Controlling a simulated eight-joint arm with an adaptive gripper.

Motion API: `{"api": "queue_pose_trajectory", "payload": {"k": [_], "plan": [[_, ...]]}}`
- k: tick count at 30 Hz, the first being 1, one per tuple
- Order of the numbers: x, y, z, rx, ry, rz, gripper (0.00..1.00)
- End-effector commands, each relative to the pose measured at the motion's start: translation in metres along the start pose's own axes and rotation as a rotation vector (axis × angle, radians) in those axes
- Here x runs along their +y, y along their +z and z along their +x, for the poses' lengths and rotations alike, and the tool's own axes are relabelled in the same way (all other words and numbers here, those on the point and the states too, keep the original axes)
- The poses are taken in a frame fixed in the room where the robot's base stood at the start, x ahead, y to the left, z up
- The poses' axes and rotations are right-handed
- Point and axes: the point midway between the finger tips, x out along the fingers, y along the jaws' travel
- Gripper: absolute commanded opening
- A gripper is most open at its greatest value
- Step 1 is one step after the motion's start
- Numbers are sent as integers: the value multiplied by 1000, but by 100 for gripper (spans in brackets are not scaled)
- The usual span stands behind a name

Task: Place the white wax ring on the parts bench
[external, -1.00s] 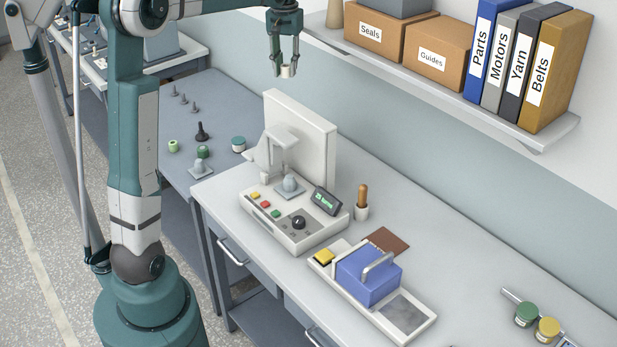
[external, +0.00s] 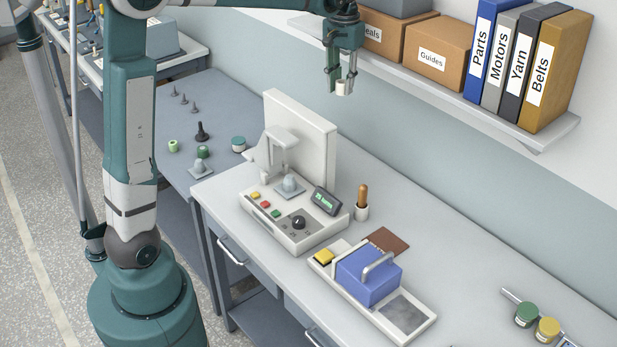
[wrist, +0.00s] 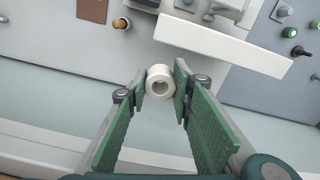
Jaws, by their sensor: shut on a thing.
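The white wax ring (external: 343,88) is between the fingertips of my gripper (external: 340,86), high above the benches, in front of the wall below the shelf. In the wrist view the ring (wrist: 160,73) shows its round hole, with a green finger pad on each side. My gripper is shut on it. Two benches are below: a long pale bench (external: 455,268) and a blue-grey bench (external: 170,135) at the left carrying small parts. No label shows which is the parts bench.
A machine with a tall white panel (external: 305,130) stands on the pale bench. A blue block with a handle (external: 365,280) and a wooden-handled tool (external: 362,197) are nearby. The wall shelf (external: 470,105) with boxes and binders is close right of my gripper.

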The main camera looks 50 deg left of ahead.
Motion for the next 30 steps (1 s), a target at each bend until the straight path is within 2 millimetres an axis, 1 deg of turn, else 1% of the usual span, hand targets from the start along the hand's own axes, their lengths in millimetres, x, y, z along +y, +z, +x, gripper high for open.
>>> {"api": "queue_pose_trajectory", "payload": {"k": [1,11,20,26,30], "plan": [[12,3,-3,0,0,16,14],[82,25,-8,0,0,98,14],[155,51,-9,0,1,165,14],[204,68,0,0,1,213,14],[240,77,17,0,1,249,14]]}}
